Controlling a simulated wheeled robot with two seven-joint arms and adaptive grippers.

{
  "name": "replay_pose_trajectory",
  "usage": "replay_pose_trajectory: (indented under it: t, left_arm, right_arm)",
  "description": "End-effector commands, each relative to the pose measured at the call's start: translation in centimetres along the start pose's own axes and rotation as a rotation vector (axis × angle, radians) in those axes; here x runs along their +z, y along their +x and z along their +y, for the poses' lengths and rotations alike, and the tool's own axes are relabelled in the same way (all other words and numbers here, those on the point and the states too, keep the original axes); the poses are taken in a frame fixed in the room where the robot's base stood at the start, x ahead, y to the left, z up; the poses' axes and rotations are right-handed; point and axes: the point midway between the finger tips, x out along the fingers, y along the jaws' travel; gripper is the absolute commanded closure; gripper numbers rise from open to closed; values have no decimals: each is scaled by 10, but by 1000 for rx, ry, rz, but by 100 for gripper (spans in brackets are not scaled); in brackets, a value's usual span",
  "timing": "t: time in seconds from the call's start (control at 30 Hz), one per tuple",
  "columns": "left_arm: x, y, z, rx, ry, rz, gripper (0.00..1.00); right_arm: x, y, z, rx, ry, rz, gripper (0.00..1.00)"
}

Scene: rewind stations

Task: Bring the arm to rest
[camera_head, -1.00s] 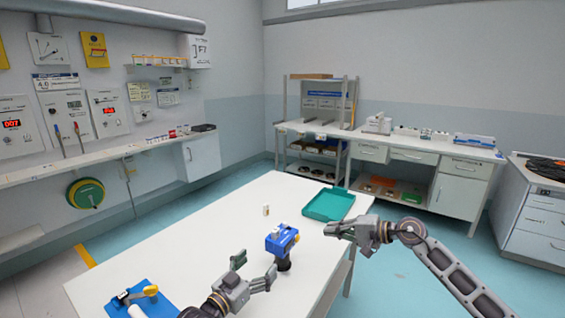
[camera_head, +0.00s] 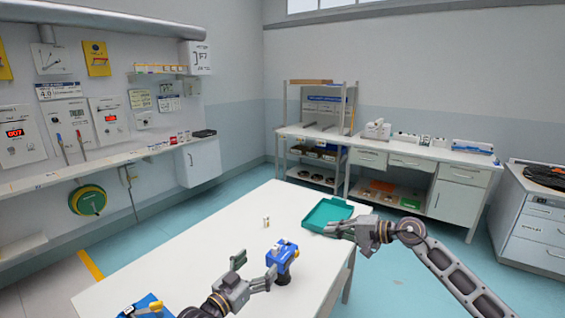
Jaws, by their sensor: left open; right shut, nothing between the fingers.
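My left gripper (camera_head: 254,271) is open and empty over the front part of the white table (camera_head: 215,236). Its fingers are spread, one near the left side of a blue device on a dark base (camera_head: 283,258); whether they touch I cannot tell. My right gripper (camera_head: 329,229) is shut and empty, by the near right edge of the green tray (camera_head: 325,214). My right arm reaches in from the lower right.
A small pale cylinder (camera_head: 266,222) stands mid-table. A blue device with a yellow knob (camera_head: 147,306) is at the lower left, partly cut off. A wall shelf (camera_head: 110,164) runs along the left. A workbench (camera_head: 410,155) and drawer cabinet (camera_head: 535,220) stand at the back right.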

Motion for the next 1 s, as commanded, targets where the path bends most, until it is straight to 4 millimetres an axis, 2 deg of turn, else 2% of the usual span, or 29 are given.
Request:
replay_pose_trajectory:
  t: [0.03,0.27,1.0]
  left_arm:
    - [-7,0,0,0,0,0,11]
    - [-19,0,0,0,0,0,11]
    - [-30,0,0,0,0,0,11]
  right_arm:
    - [0,-2,-7,0,0,0,100]
    - [0,-6,-18,0,0,0,100]
    - [0,-9,-29,0,0,0,100]
